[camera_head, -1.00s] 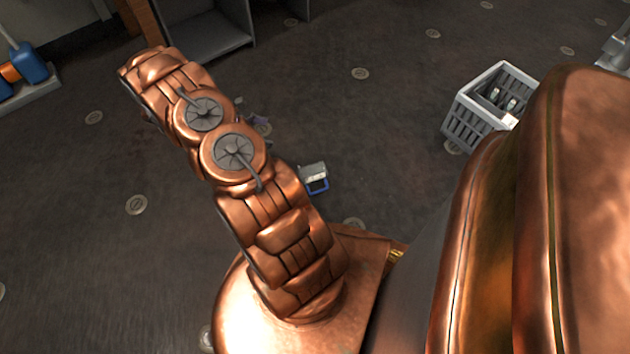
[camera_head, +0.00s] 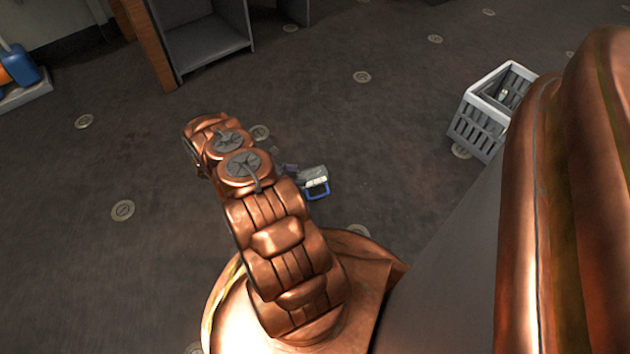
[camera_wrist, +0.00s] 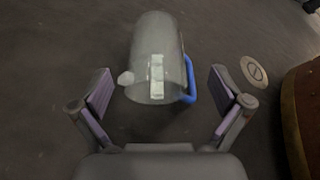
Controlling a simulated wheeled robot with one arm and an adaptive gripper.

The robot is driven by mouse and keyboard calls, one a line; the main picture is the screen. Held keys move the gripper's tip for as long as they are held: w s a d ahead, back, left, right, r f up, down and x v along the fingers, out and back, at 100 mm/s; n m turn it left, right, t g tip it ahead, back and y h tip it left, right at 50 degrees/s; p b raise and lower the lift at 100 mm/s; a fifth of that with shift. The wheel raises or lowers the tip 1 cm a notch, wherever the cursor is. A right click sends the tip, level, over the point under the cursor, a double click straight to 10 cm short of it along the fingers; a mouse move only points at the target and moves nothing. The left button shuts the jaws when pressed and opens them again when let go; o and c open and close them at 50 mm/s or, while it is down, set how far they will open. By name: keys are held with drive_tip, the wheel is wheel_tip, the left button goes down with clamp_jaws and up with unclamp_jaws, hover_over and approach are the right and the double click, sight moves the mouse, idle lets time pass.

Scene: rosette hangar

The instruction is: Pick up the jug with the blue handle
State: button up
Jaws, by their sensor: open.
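The jug (camera_head: 312,177) is on the dark floor, just right of my arm in the head view. It is pale and see-through with a blue handle (camera_head: 317,192). In the wrist view the jug (camera_wrist: 157,62) appears lying on its side, with its blue handle (camera_wrist: 189,80) on the right. My gripper (camera_wrist: 163,88) is open, its two purple-padded fingers on either side of the jug's near end. I see no contact between the fingers and the jug. In the head view my arm mostly hides the gripper; a small purple part shows beside the jug.
A grey slatted crate (camera_head: 478,128) with things inside stands on the floor at the right. A grey open cabinet (camera_head: 205,45) stands at the back, beside a brown post (camera_head: 146,40). A blue object (camera_head: 20,66) is at the far left. Floor around the jug is mostly clear.

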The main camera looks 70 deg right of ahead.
sight(313, 176)
drive_tip(key=shift+w+f+b+x, duration=0.15)
drive_tip(key=shift+b+x, duration=0.45)
drive_tip(key=shift+x, duration=0.4)
drive_tip(key=shift+f+b+x, duration=0.15)
drive_tip(key=shift+b+x, duration=0.4)
drive_tip(key=shift+x, duration=0.45)
drive_tip(key=shift+w+f+b+x, duration=0.1)
drive_tip(key=shift+b+x, duration=0.5)
drive_tip(key=shift+x, duration=0.35)
drive_tip(key=shift+r, duration=0.1)
drive_tip(key=shift+c, duration=0.4)
drive_tip(key=shift+s, duration=0.1)
drive_tip(key=c, duration=1.2)
